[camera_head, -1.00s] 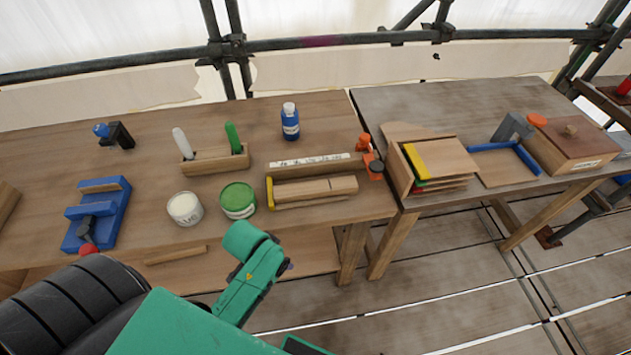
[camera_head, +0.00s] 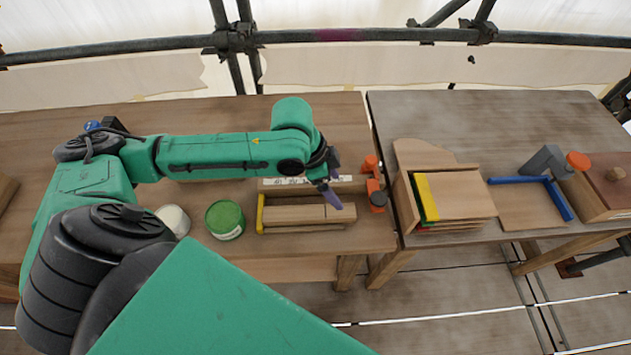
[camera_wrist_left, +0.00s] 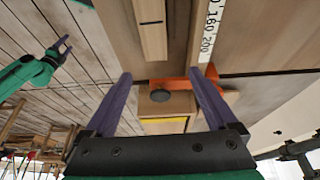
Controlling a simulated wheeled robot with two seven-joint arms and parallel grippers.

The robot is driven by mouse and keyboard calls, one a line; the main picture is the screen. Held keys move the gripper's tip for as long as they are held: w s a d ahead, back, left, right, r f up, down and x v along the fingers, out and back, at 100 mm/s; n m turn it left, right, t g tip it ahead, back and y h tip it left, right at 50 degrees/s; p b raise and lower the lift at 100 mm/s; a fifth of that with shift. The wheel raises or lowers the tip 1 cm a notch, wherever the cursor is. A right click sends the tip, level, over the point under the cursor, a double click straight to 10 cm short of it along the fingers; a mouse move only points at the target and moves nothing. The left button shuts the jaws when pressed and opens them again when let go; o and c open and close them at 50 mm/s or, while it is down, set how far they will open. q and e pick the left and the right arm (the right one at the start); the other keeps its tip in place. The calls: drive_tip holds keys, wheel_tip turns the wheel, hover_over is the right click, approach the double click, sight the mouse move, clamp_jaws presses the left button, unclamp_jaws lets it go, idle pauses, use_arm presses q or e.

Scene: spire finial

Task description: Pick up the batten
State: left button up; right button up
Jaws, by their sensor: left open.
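A pale wooden batten (camera_head: 292,214) lies in a wooden measuring jig (camera_head: 347,187) that has a yellow end stop on its left and a white number strip along its back. In the left wrist view the wooden piece (camera_wrist_left: 151,28) is at the top, beside the number strip. My left gripper (camera_head: 332,192) is above the right end of the jig, fingers pointing down. In the wrist view its two purple fingers (camera_wrist_left: 160,88) are apart with nothing held, over the orange clamp. My right gripper (camera_wrist_left: 65,45) shows small at the left of the wrist view, away from the bench.
An orange clamp (camera_head: 373,184) stands at the jig's right end. A green can (camera_head: 225,219) and a partly hidden white can (camera_head: 173,219) are to its left. On the right bench are a box of boards (camera_head: 455,195), a blue-edged tray (camera_head: 525,205) and a lidded box (camera_head: 612,185).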

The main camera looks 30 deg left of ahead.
use_arm(q)
hover_over(350, 210)
drive_tip(key=s+a, duration=0.2)
wheel_tip(350, 210, down, 5)
drive_tip(key=shift+f+p, duration=0.1)
drive_tip(key=shift+p, duration=0.25)
drive_tip(key=x, duration=0.2)
drive_tip(key=w+p+x, duration=0.1)
drive_tip(key=x, duration=0.2)
drive_tip(key=shift+d+f, duration=0.15)
drive_tip(key=shift+f, duration=0.05)
drive_tip(key=shift+d+f, duration=0.15)
drive_tip(key=shift+f, duration=0.2)
clamp_jaws()
use_arm(e)
drive_tip(key=shift+s+a+r, duration=0.1)
drive_tip(key=shift+s+r, duration=0.8)
drive_tip(key=shift+r, duration=0.15)
